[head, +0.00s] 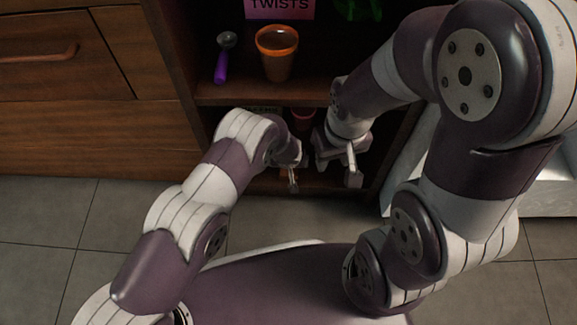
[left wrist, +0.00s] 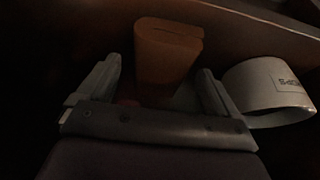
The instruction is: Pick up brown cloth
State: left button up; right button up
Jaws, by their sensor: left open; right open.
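I see no clearly recognisable brown cloth in either view. In the left wrist view, an orange-brown block-like thing (left wrist: 168,50) with a dark line across its top stands between and beyond my left fingers; I cannot tell what it is. My left gripper (left wrist: 160,75) is open, with nothing visibly clamped. In the head view, my left gripper (head: 291,181) is at the cabinet's lower shelf, with a small orange-brown patch beside it. My right gripper (head: 339,165) is open and empty just to its right, in front of the same shelf.
In the left wrist view a white round container (left wrist: 262,88) with dark lettering is close right of the left fingers. The upper shelf (head: 215,92) holds an orange-brown cup (head: 277,55) and a purple-handled scoop (head: 222,62). A reddish cup (head: 303,118) is on the dark lower shelf.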

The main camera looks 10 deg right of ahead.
pick_arm(q)
jog(key=shift+f, duration=0.2)
dwell(0.4)
jog(key=c, duration=1.1)
jog(key=shift+r, duration=0.1)
jog(key=shift+c, duration=0.2)
